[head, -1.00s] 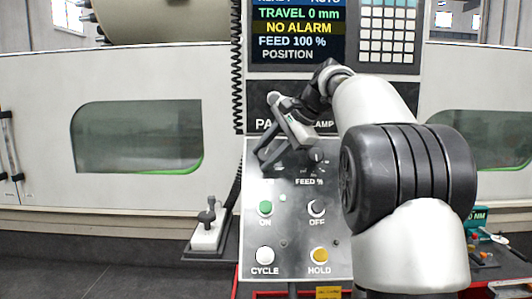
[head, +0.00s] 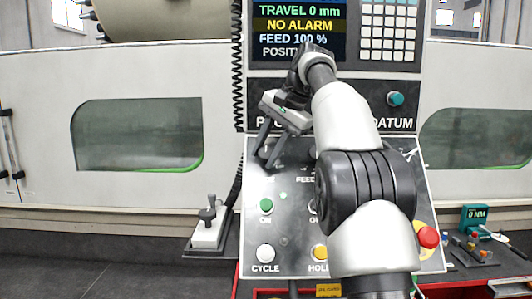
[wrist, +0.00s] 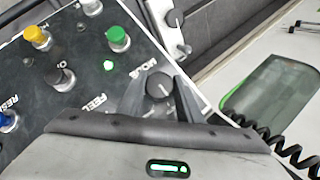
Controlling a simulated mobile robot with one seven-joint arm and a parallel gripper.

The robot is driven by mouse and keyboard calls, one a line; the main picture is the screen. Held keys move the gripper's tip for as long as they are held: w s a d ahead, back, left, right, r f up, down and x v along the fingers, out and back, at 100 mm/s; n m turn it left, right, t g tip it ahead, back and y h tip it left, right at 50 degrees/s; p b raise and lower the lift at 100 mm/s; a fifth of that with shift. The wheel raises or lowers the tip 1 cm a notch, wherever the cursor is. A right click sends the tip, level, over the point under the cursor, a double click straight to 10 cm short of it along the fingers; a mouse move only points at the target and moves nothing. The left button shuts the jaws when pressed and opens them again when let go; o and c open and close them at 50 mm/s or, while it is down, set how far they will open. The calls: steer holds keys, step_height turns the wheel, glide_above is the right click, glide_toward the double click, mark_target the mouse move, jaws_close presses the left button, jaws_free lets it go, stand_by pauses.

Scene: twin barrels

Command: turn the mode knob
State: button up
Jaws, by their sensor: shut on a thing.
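The mode knob (wrist: 159,86) is a round black knob with a white pointer line, beside the MODE label in the wrist view. My gripper (wrist: 160,92) has one finger on each side of it and is shut on it. In the head view my gripper (head: 267,158) reaches down to the upper left of the sloped control panel (head: 333,265).
A green ON button (head: 266,205), a white CYCLE button (head: 265,253) and a yellow HOLD button (head: 320,252) are on the panel. A red button (head: 428,237) is at its right. A coiled black cable (head: 238,80) hangs at the left. A small lever (head: 208,222) stands left of the panel.

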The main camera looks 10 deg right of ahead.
steer(key=shift+f, duration=0.3)
steer(key=o, duration=0.9)
steer(key=shift+s, duration=0.1)
steer(key=shift+o, duration=0.5)
steer(key=shift+r, duration=0.1)
steer(key=shift+r, duration=0.1)
steer(key=shift+v, duration=0.85)
steer(key=s+d+r+b, duration=0.1)
steer(key=s+d+b, duration=0.3)
steer(key=s+d, duration=0.4)
steer(key=shift+s+d, duration=0.3)
steer(key=shift+s, duration=0.35)
